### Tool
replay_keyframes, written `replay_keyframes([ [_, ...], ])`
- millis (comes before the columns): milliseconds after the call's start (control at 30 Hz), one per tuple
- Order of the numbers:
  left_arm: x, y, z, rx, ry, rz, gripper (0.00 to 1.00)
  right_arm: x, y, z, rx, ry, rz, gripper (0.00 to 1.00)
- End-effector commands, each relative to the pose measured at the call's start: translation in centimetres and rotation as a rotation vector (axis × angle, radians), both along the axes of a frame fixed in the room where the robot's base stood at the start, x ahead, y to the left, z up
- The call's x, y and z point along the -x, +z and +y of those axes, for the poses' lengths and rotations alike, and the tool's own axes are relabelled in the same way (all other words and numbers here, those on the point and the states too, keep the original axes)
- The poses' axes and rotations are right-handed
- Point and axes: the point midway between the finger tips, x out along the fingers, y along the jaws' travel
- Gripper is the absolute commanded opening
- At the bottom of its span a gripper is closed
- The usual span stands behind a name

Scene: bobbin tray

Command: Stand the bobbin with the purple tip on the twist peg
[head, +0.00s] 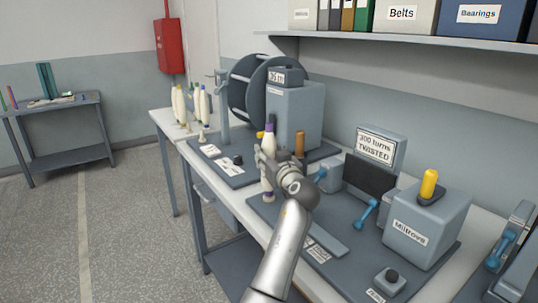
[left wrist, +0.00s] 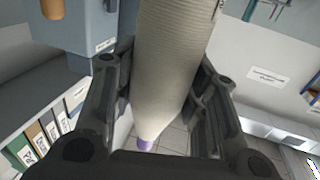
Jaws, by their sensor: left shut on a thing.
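The bobbin with the purple tip (head: 267,183) is cream coloured and held about upright at the front left of the twist tester board. In the left wrist view the bobbin (left wrist: 172,65) runs between the fingers, with its purple tip at the lower end of the picture. My left gripper (head: 270,163) is shut around its middle. The lower end of the bobbin is close to the board; I cannot tell whether it touches. No twist peg can be made out, and the bobbin and gripper may hide it. My right gripper is not in view.
The twist tester has a "300 turns TWISTED" sign (head: 375,147) and blue clamps. A grey box with a yellow knob (head: 428,184) stands to its right. A brown cylinder (head: 299,144) stands behind my gripper. Several bobbins (head: 197,103) stand at the table's far left.

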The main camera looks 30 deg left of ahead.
Motion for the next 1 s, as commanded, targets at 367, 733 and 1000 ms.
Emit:
replay_keyframes([
  [367, 0.0, -0.7, 0.0, -0.001, 0.0, -0.001, 0.56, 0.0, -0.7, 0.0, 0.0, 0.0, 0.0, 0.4],
  [733, 0.0, -0.8, 0.0, 0.001, 0.0, 0.001, 0.66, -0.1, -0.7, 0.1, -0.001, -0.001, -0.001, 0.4],
  [1000, 1.6, -0.8, -2.2, 0.003, -0.002, -0.001, 0.66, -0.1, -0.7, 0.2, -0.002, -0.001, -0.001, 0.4],
])
